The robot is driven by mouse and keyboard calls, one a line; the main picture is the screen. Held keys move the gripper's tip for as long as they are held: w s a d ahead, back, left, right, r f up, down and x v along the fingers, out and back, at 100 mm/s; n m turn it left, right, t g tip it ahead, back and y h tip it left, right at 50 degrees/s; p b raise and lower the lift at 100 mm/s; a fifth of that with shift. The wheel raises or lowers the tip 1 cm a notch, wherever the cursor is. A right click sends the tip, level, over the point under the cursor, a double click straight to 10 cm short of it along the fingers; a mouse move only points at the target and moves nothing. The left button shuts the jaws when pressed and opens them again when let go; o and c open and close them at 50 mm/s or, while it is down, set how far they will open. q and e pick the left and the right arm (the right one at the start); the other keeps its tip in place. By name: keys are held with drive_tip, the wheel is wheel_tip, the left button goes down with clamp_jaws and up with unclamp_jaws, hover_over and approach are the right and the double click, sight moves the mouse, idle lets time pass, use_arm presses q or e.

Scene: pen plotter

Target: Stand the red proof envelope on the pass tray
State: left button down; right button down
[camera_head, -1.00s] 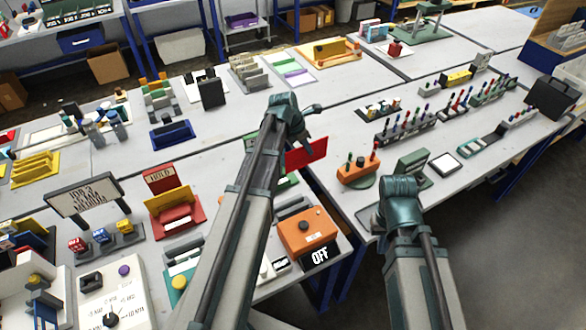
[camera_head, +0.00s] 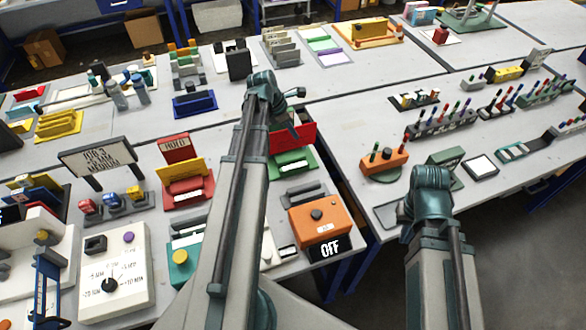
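The red proof envelope (camera_head: 304,134) stands roughly upright at the back of the green tray (camera_head: 291,165), which I take as the pass tray. Whether its lower edge touches the tray cannot be told. My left gripper (camera_head: 289,118) reaches down at the envelope's left part and appears shut on it; the fingertips are largely hidden by my wrist and arm. My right gripper is hidden beyond my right wrist, above the right table, so its fingers do not show.
Left of my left arm stands a red HOLD tray (camera_head: 188,187) with a yellow card. An orange box marked OFF (camera_head: 322,222) sits in front of the green tray. An orange pen holder (camera_head: 384,160) stands across the gap on the right table.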

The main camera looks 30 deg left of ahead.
sight(279, 132)
use_arm(q)
drive_tip(key=shift+f+b, duration=5)
drive_tip(key=shift+f, duration=0.1)
drive_tip(key=shift+f, duration=0.15)
drive_tip(key=c, duration=1)
unclamp_jaws()
drive_tip(key=shift+c, duration=0.2)
drive_tip(key=shift+r, duration=0.25)
drive_tip(key=shift+s+a+r+p, duration=0.1)
drive_tip(key=shift+r+p, duration=0.5)
drive_tip(key=shift+p, duration=0.05)
drive_tip(key=p+v, duration=1)
drive_tip(key=shift+s+r, duration=0.15)
drive_tip(key=shift+r, duration=0.25)
